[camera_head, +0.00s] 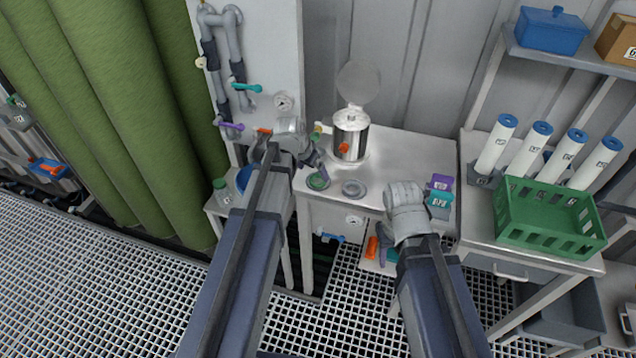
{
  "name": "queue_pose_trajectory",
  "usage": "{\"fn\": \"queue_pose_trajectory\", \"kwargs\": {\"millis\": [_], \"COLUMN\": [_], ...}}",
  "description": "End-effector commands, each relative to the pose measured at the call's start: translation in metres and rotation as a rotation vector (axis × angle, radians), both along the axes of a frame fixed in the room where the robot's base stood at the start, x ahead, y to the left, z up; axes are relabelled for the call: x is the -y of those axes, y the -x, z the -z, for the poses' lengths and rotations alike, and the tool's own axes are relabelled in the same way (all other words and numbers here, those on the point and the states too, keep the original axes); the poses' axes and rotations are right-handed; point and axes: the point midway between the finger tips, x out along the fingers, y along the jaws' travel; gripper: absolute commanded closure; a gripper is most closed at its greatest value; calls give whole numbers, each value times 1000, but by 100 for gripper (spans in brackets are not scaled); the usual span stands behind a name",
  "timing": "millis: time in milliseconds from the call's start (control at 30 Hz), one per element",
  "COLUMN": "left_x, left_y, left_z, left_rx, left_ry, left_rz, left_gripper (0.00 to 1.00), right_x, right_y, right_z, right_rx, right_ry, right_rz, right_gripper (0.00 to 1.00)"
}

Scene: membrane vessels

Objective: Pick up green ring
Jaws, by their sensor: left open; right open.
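The green ring (318,181) lies flat on the metal bench (385,153), near its front left edge. My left gripper (317,166) reaches in from the left with its fingertips just behind and above the ring. It is open, and its small fingers partly hide the ring's far side. I cannot tell whether they touch it. My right gripper (402,190) is open at the bench's front edge, to the right of the ring, with nothing seen in it.
A grey ring (353,188) lies right of the green one. A steel vessel (351,136) stands behind them. Purple and teal boxes (440,203) sit right of my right gripper. A green crate (548,222) and white cylinders (531,151) stand on the right-hand table. The bench's back right is clear.

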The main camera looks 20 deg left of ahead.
Motion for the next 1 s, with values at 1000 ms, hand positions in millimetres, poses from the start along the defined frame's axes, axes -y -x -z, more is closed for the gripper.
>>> {"fn": "queue_pose_trajectory", "kwargs": {"millis": [1000], "left_x": [10], "left_y": [-16], "left_z": [45], "left_rx": [0], "left_ry": [0], "left_rz": [0], "left_gripper": [35], "right_x": [0], "right_y": [0], "right_z": [45], "right_rx": [0], "right_ry": [0], "right_rz": [0], "right_gripper": [50]}}
